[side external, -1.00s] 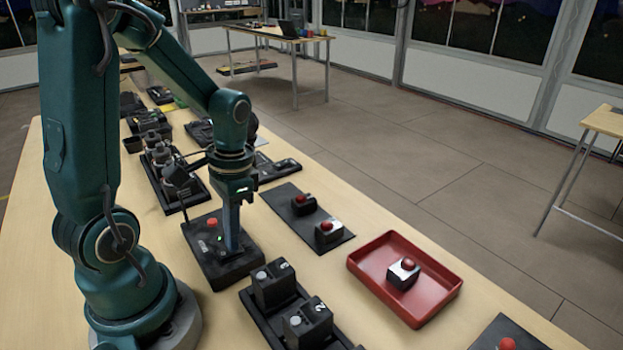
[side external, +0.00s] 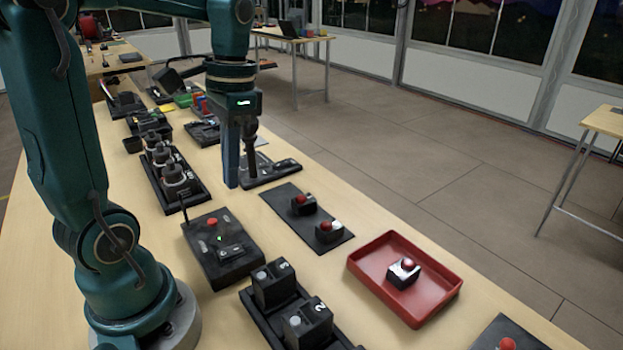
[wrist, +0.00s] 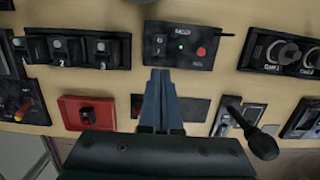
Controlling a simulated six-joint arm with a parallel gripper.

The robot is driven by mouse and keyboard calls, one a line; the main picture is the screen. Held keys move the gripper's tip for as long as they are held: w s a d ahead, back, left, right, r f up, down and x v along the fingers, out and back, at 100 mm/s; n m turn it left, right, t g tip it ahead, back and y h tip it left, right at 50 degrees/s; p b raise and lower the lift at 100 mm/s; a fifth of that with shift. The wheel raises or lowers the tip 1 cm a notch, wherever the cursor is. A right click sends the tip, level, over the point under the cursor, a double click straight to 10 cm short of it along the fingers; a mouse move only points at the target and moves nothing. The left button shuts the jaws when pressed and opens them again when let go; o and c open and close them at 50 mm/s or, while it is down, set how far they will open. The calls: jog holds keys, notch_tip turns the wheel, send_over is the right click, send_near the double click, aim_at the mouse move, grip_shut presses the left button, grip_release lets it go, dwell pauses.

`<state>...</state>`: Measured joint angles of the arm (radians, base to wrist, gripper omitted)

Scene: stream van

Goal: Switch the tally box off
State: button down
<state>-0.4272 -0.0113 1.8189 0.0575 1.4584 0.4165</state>
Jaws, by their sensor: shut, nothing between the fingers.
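A black box (side external: 208,270) with a short antenna lies on the table. It carries a red button (side external: 212,222), a lit green light (side external: 219,238) and a rocker switch (side external: 231,251). It fits the tally box best; its label is too small to read. In the wrist view the box (wrist: 172,62) is ahead of the fingertips, with the rocker (wrist: 159,40) at its left, the green light (wrist: 181,46) in the middle and the red button (wrist: 201,52) at its right. My gripper (side external: 231,186) is shut and empty, raised above the table and clear of the box.
Numbered switch blocks (side external: 306,325) stand in front. A rack of round knobs (side external: 165,183) and a microphone panel (side external: 270,177) are behind.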

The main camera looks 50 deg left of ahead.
aim_at(223, 253)
jog(key=shift+w+r, duration=0.1)
jog(key=shift+r, duration=0.8)
jog(key=shift+s, duration=0.75)
jog(key=shift+d, duration=0.1)
jog(key=f, duration=0.4)
jog(key=s+f, duration=0.1)
jog(key=f, duration=0.4)
jog(key=s+f, duration=0.1)
jog(key=f, duration=0.4)
